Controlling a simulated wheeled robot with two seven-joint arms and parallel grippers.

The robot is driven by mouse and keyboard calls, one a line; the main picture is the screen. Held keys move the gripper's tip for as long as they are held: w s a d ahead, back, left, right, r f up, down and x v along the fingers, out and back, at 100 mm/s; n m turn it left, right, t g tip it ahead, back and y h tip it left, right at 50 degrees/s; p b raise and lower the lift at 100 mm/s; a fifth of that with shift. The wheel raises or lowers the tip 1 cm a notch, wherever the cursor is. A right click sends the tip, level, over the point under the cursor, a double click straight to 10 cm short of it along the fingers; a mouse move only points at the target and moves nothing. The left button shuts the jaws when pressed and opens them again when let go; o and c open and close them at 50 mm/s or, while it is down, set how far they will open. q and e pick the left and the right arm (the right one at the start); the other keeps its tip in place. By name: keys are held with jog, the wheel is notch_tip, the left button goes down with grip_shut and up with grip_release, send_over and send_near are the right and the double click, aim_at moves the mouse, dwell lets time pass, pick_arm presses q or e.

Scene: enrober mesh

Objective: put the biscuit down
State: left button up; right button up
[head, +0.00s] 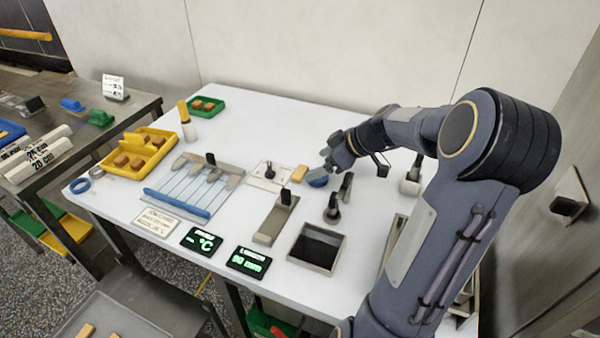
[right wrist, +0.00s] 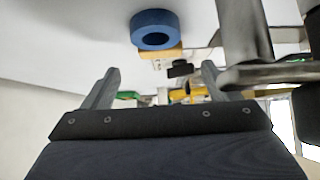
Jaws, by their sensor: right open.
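A small tan block, which looks like the biscuit (head: 299,174), rests on the white table just left of a blue ring (head: 318,181). In the right wrist view the biscuit (right wrist: 160,53) shows beside the blue ring (right wrist: 155,30), beyond my fingertips. My right gripper (head: 318,173) is close to the ring and a little right of the biscuit. Its fingers (right wrist: 160,75) are spread, with nothing visible held between them. Whether a finger touches the ring cannot be told. My left gripper is out of view.
A light plate with a dark knob (head: 262,177) lies left of the biscuit. A slatted rack (head: 185,187), an open dark box (head: 318,247) and a yellow tray with brown blocks (head: 140,155) stand on the white table (head: 290,115). Dark upright knobs stand near my right gripper.

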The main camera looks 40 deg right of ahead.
aim_at(303, 172)
jog(key=x, duration=0.5)
jog(key=shift+w+a+f+p, duration=0.15)
jog(key=shift+p, duration=0.2)
jog(key=c, duration=0.9)
